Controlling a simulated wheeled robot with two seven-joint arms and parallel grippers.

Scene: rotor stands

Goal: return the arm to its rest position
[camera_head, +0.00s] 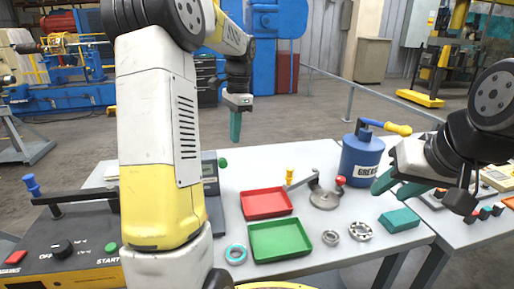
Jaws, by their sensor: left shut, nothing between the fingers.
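My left gripper (235,132) hangs pointing down in the upper middle of the head view, above the far edge of the white table. Its teal fingers are together, with nothing between them. My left arm (158,150), white and yellow, fills the left centre and hides part of the table. My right gripper (391,190) is at the right, in front of the blue grease can (363,157). Its teal fingers are spread apart, and I see nothing between them.
On the table (310,270) are a red tray (267,203), a green tray (280,240), a teal ring (236,254), metal rings (360,231) and a teal block (399,220). A control box (60,250) stands at the left. Open floor lies behind the table.

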